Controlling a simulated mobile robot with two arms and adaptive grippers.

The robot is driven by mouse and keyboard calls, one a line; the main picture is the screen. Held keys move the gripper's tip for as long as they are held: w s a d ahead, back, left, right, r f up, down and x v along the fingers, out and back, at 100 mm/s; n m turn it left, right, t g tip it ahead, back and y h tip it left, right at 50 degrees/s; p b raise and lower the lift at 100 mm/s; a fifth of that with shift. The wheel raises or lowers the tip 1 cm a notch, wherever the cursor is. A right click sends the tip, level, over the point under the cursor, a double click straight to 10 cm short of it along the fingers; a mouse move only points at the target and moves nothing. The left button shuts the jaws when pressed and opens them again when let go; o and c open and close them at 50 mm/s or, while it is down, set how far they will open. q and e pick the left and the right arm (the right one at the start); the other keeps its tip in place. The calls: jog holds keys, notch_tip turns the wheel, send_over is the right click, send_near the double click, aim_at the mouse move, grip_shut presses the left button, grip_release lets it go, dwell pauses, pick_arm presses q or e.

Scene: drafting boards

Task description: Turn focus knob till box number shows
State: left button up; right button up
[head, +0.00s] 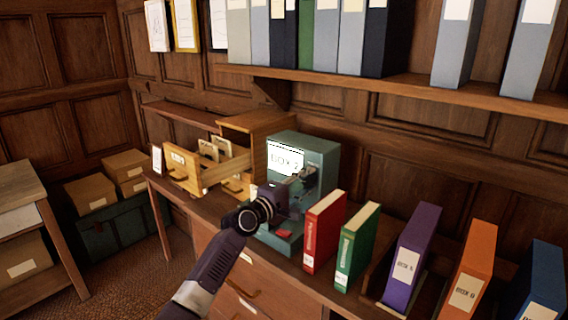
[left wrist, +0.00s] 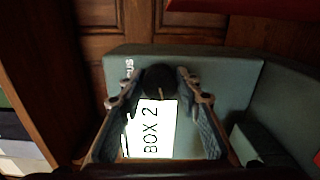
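A teal reader (head: 318,153) stands on the wooden counter. Its lit white screen (head: 285,160) reads "BOX 2" in clear dark letters, and the screen also shows in the left wrist view (left wrist: 152,128). My left gripper (head: 290,199) is in front of the reader, below and right of the screen. In the left wrist view a round black knob (left wrist: 159,80) with a short pale mark sits between the two fingertips of my left gripper (left wrist: 160,86). The fingertips lie close against its sides. In the head view the knob is hidden. My right gripper is not in view.
Red (head: 323,230) and green (head: 356,245) binders stand close right of the reader, with purple (head: 411,255), orange (head: 472,268) and blue ones beyond. An open wooden card drawer (head: 211,173) juts out on the left. A binder shelf (head: 420,86) hangs above.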

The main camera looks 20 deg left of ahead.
pick_arm(q)
jog(key=o, duration=0.3)
dwell(0.5)
jog(key=shift+s+a+r+p, duration=0.1)
jog(key=shift+s+p, duration=0.15)
jog(key=shift+p, duration=0.05)
jog(key=p+v, duration=0.4)
jog(key=v, duration=0.4)
jog(key=shift+s+a, duration=0.1)
jog(key=shift+s, duration=0.2)
jog(key=shift+w, duration=0.1)
